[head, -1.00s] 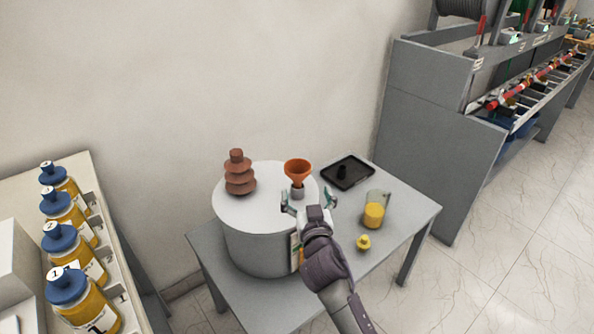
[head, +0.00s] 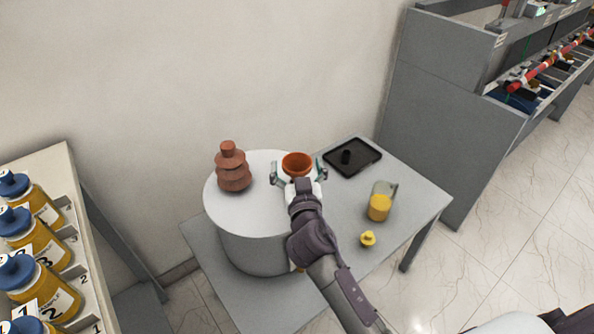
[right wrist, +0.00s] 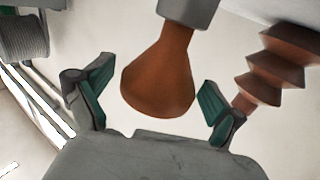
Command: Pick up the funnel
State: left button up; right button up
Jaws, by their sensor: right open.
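The orange-brown funnel (head: 296,163) stands in a grey fitting on top of the white-topped grey transformer drum (head: 258,240). In the right wrist view the funnel (right wrist: 160,85) hangs upside down in the picture, with its narrow end in the grey fitting (right wrist: 188,12). My right gripper (head: 298,172) is open, with one finger on each side of the funnel. In the right wrist view the fingers of my right gripper (right wrist: 155,100) stand apart, with gaps to the funnel. My left gripper is not in view.
A ribbed brown bushing (head: 233,170) stands on the drum left of the funnel. On the grey table are a black tray (head: 368,170), a beaker of yellow liquid (head: 380,205) and a small yellow part (head: 367,239). Blue-capped bottles (head: 35,240) stand at the left.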

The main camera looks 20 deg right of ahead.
jog(key=shift+f, duration=0.1)
jog(key=c, duration=1.1)
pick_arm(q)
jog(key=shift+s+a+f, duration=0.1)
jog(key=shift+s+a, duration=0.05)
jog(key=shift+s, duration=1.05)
